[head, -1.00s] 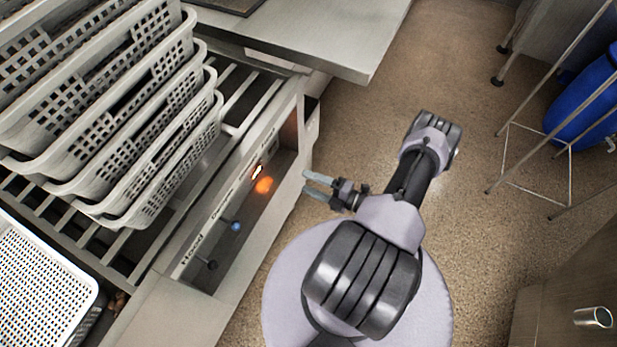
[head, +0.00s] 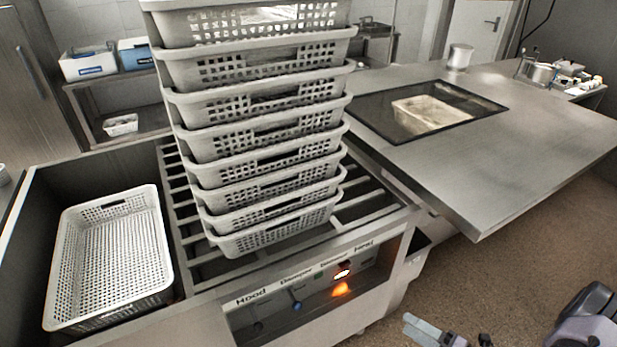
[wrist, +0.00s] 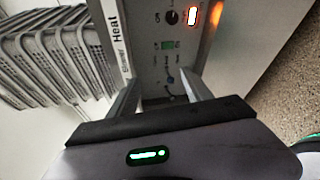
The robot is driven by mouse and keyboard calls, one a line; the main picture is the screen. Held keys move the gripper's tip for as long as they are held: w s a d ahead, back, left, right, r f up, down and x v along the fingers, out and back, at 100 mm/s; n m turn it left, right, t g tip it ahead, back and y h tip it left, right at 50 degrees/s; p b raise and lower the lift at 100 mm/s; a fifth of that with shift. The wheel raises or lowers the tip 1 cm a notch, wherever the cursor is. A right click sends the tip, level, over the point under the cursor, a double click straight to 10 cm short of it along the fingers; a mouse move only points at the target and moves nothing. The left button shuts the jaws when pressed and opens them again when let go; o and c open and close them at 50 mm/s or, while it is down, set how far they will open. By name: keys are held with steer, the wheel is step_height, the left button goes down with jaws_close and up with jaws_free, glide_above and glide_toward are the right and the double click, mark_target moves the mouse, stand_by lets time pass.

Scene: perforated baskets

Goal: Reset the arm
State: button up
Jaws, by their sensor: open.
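My gripper (head: 425,330) shows at the bottom edge of the head view, partly cut off, in front of the machine's control panel. In the wrist view my gripper (wrist: 160,92) is open, with its two fingers apart and nothing between them. The control panel (wrist: 175,45) with its lettering, knobs and lit orange lamp lies beyond the fingers. The rest of my arm is mostly outside the head view.
A tall stack of grey perforated baskets (head: 262,135) stands on the slatted rack. A white perforated basket (head: 150,200) sits in the bay at left. A steel counter (head: 470,160) juts out at right. Brown floor (head: 470,275) is open below it.

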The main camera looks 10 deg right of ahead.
steer(key=a+r+n+g+h, duration=0.1)
steer(key=a+r+n+g, duration=0.6)
steer(key=r+n, duration=0.45)
steer(key=a+r+n+g+h, duration=0.1)
steer(key=a+r+n+g, duration=0.3)
steer(key=a+r+n, duration=0.6)
steer(key=s+a+r+n+t+h, duration=0.2)
steer(key=s+r+n+h, duration=0.1)
steer(key=s+r+n, duration=0.2)
steer(key=s+a+r+n+t+h, duration=0.2)
steer(key=s+r+n, duration=0.4)
steer(key=r+n, duration=0.4)
steer(key=a+n+h, duration=0.1)
steer(key=n, duration=0.2)
steer(key=shift+a+n, duration=0.35)
